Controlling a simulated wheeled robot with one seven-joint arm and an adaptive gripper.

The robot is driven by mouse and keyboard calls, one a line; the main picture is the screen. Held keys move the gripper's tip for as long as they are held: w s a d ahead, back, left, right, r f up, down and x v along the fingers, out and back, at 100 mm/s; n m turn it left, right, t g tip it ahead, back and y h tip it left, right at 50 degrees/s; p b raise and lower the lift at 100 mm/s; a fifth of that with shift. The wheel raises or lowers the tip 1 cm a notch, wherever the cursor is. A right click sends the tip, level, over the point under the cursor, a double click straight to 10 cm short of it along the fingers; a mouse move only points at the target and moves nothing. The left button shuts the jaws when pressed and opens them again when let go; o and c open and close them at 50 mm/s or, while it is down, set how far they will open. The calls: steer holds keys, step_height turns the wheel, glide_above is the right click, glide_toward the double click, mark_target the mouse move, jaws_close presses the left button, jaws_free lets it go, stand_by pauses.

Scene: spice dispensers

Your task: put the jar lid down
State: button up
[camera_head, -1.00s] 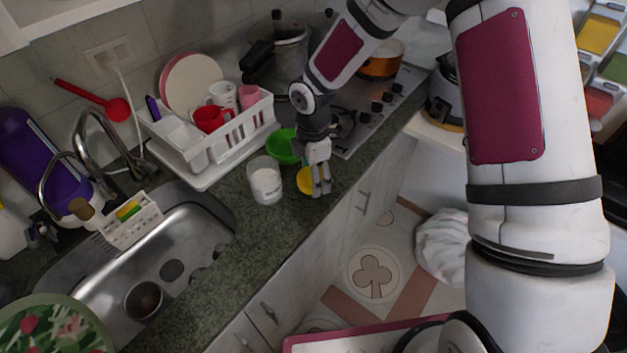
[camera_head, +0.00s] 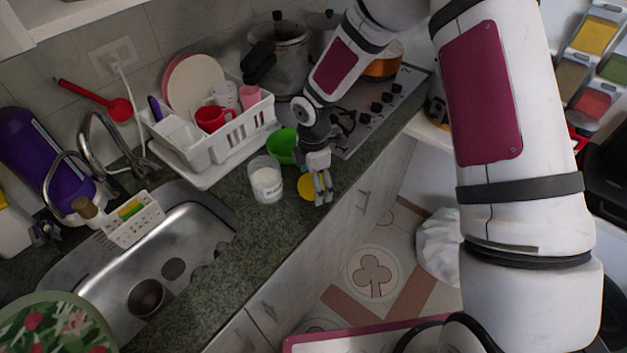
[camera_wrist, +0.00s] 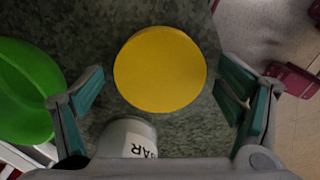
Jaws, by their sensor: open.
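The yellow jar lid (camera_wrist: 160,69) lies flat on the dark green counter in the wrist view. In the head view the lid (camera_head: 305,187) is partly hidden by my gripper (camera_head: 322,198). My gripper (camera_wrist: 162,92) is open, with one finger on each side of the lid and a gap to both. A glass jar (camera_head: 266,182) with white contents stands on the counter just left of the lid. Its labelled side also shows at the bottom of the wrist view (camera_wrist: 127,137).
A green bowl (camera_head: 283,145) stands close behind the jar. A white dish rack (camera_head: 215,135) and the sink (camera_head: 185,255) are to the left. The counter's front edge is close to the lid on the right.

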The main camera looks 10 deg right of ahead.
steer(key=shift+r, duration=0.1)
steer(key=s+d+r+m+t+h+b, duration=0.1)
steer(key=s+d+r+m, duration=0.15)
steer(key=r, duration=0.85)
steer(key=s+d+r+m+t+b, duration=0.1)
steer(key=s+d+r+m, duration=0.15)
steer(key=r, duration=0.85)
steer(key=s+d+r+m+t, duration=0.1)
steer(key=s+d+r+m, duration=0.1)
steer(key=s+r+m, duration=0.2)
steer(key=s+d+r+m+t, duration=0.1)
steer(key=s+d+r+m, duration=0.2)
steer(key=s+m, duration=0.4)
steer(key=s+d+r+m+t+y, duration=0.1)
steer(key=s+d+r+m, duration=0.2)
steer(key=s+r+m, duration=0.2)
steer(key=shift+s+r+m+t, duration=0.25)
steer(key=shift+s+m+t, duration=0.05)
steer(key=shift+s, duration=0.75)
